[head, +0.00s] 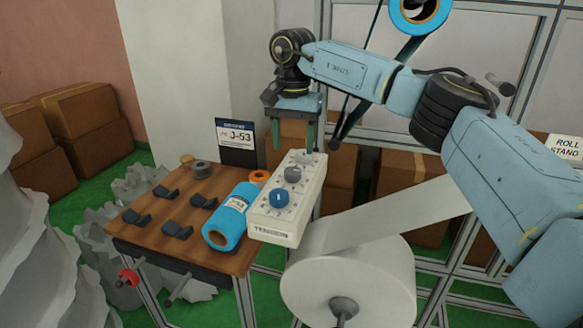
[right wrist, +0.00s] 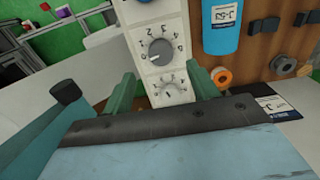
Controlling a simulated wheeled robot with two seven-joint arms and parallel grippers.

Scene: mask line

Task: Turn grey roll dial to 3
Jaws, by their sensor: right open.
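The white dial box (head: 262,226), labelled TENSION, stands at the table's right edge. Its sloped face carries a blue dial (head: 279,197) nearest the front, a grey dial (head: 292,173) in the middle and a pale dial at the far end. The pale dial (right wrist: 168,92) lies nearer the jaws there. My right gripper (head: 293,143) is open and empty, its green fingers pointing down above the box's far end. It touches no dial. My left gripper is out of view.
A blue roll (head: 226,217) lies left of the box on the wooden table (head: 155,236), with several dark holders and an orange ring (head: 260,178). A J-53 sign (head: 237,139) stands behind. A large white roll (head: 345,275) is at the front right.

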